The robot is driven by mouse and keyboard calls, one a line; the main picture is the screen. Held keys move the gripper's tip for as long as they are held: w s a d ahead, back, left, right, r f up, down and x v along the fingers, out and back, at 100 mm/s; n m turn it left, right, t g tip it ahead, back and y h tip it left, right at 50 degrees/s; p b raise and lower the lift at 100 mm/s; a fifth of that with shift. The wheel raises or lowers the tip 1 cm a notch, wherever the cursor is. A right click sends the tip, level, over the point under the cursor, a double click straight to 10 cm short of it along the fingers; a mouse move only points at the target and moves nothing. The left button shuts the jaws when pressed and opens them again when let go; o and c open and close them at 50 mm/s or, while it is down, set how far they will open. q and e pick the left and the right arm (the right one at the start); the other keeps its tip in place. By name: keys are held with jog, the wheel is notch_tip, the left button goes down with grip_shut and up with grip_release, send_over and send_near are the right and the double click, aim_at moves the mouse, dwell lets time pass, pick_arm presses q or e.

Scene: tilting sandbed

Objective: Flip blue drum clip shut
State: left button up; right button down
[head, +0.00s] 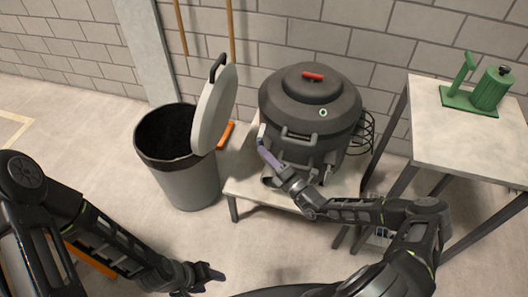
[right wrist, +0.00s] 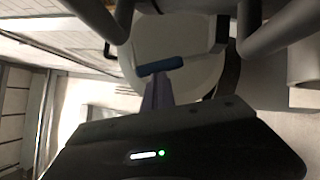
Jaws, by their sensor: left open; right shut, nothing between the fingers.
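The dark drum (head: 312,112) stands on a low table, with a round lid and a red handle (head: 313,76) on top. My right gripper (head: 263,146) is shut and empty at the drum's left front side. In the right wrist view its closed fingers (right wrist: 158,95) point at a short blue bar (right wrist: 160,66), which looks like the blue clip. The bar lies across just beyond the fingertips; I cannot tell if they touch, or whether the clip is open. In the head view I cannot make out the blue clip clearly. My left gripper (head: 209,276) is open and empty, low near the floor.
A grey bin (head: 187,181) with its lid (head: 214,110) tilted up stands left of the low table (head: 236,188). A higher table (head: 460,133) at the right carries a green device (head: 484,92). Black cables hang behind the drum at right. Floor between the bin and my left arm is clear.

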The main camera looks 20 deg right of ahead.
pick_arm(q)
jog(key=shift+r+p, duration=1.1)
jog(key=shift+r, duration=0.5)
pick_arm(e)
jog(key=shift+w+d+r+m+g+h, duration=0.2)
jog(key=shift+w+d+r+m+g, duration=0.2)
jog(key=shift+w+m, duration=0.25)
jog(key=shift+w+d+r+m+g+h, duration=0.2)
jog(key=shift+w+d+r+m, duration=0.1)
jog(key=shift+w+r+m, duration=0.3)
jog(key=shift+s+d, duration=0.1)
pick_arm(q)
jog(key=shift+f+b, duration=0.35)
pick_arm(e)
jog(key=v, duration=0.7)
jog(key=shift+s+f, duration=0.15)
jog(key=shift+s, duration=0.3)
